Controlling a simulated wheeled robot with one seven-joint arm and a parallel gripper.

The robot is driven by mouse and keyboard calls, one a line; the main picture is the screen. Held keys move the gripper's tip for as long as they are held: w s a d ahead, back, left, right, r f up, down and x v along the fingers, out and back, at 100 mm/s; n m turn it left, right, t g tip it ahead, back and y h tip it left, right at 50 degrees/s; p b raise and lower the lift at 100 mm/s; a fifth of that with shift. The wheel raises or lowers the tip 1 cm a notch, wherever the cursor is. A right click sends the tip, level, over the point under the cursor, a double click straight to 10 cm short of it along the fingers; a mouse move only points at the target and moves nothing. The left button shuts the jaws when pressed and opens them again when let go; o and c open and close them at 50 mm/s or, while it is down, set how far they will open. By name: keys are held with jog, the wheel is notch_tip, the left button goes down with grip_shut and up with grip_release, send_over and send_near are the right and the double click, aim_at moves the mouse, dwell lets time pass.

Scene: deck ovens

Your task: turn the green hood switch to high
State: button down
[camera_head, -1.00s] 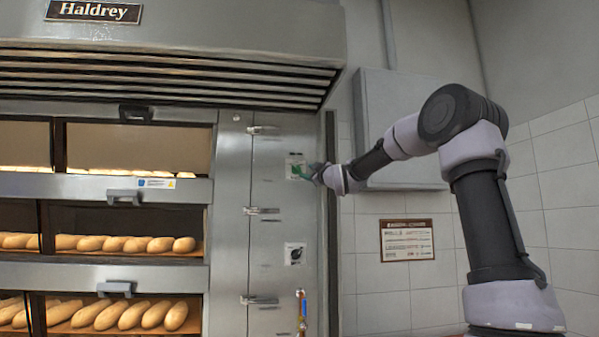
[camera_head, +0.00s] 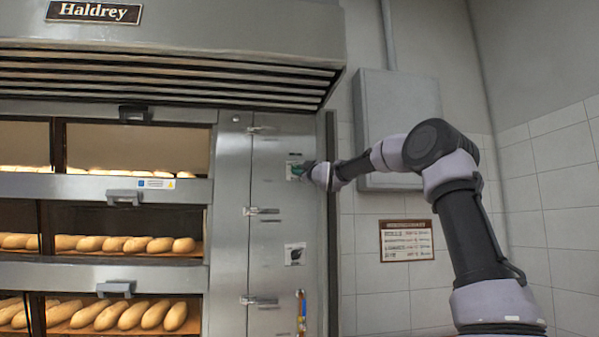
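The green switch (camera_head: 297,170) sits on a pale plate in the upper part of the oven's right-hand steel panel. My gripper (camera_head: 304,171) is at the switch, reaching in from the right, and covers part of it. The fingers are small and dark here; I cannot tell whether they are closed on the switch or only beside it. The switch's pointer and markings are too small to read.
A second, dark switch (camera_head: 295,254) is lower on the same panel. Metal latches (camera_head: 262,211) stick out on its left side. The hood (camera_head: 170,70) overhangs above. A grey wall box (camera_head: 395,110) is behind my arm.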

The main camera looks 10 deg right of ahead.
jog(key=shift+a+f+m, duration=0.1)
jog(key=shift+a+m, duration=0.05)
jog(key=shift+m, duration=0.35)
jog(key=m+h, duration=0.4)
jog(key=m, duration=0.4)
jog(key=a+m+h, duration=0.1)
jog(key=m+h, duration=0.2)
jog(key=m, duration=0.5)
jog(key=m+h, duration=0.4)
jog(key=m, duration=0.4)
jog(key=shift+a+h, duration=0.15)
jog(key=shift+h, duration=0.15)
jog(key=shift+m, duration=0.4)
jog(key=c, duration=0.9)
grip_release()
jog(key=shift+o, duration=0.2)
